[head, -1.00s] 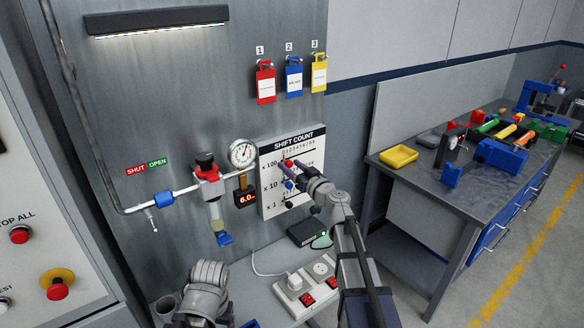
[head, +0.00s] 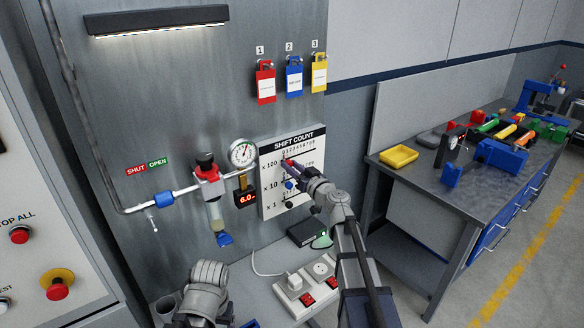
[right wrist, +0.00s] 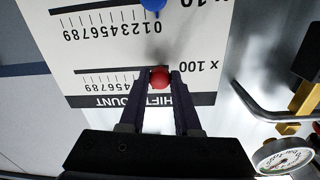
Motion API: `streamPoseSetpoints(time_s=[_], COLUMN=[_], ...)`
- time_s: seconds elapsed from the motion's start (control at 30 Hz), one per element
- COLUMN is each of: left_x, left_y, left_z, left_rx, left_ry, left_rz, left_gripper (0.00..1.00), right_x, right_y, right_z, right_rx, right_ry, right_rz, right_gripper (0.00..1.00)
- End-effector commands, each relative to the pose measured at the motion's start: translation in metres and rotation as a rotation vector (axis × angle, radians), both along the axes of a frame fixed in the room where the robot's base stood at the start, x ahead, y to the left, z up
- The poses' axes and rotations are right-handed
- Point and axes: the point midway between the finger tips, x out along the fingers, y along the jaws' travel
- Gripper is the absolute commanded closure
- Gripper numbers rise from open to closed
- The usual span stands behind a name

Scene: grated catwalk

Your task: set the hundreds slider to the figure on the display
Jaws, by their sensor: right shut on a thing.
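The white SHIFT COUNT board (head: 304,194) hangs on the grey panel, with slider rows marked x 100, x 10 and x 1. My right gripper (head: 287,163) is shut on the red knob of the x 100 row. In the right wrist view the board is upside down, and the red knob (right wrist: 160,77) sits between the fingertips, near the low end of its scale. The fingers hide the lowest figures, so I cannot tell the exact setting. A small display (head: 246,198) left of the board shows red figures starting 6.0. My left gripper is out of view.
The blue knob (head: 289,185) and the black knob (head: 288,206) sit below the red one. A pressure gauge (head: 243,153) and pipework with a red regulator (head: 207,173) are close on the left. A socket strip (head: 308,286) lies below.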

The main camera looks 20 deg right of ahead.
Motion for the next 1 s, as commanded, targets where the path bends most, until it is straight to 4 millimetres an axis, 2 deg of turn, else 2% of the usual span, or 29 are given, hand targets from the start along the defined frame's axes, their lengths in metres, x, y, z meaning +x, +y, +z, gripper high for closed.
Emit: streamPoseSetpoints(time_s=[0.7, 0.87, 1.0], left_x=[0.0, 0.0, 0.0], left_y=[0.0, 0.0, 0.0], left_z=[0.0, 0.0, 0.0], left_rx=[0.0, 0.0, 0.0], left_ry=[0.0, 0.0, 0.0], left_rz=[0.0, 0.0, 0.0], left_gripper=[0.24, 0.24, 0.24], right_x=[0.001, 0.009, 0.019], right_y=[-0.002, -0.021, -0.046], right_z=[0.0, 0.0, 0.0], right_rx=[0.0, 0.0, 0.0], right_ry=[0.0, 0.0, 0.0], right_rz=[-0.001, -0.005, -0.004], right_gripper=[1.0, 1.0, 1.0])
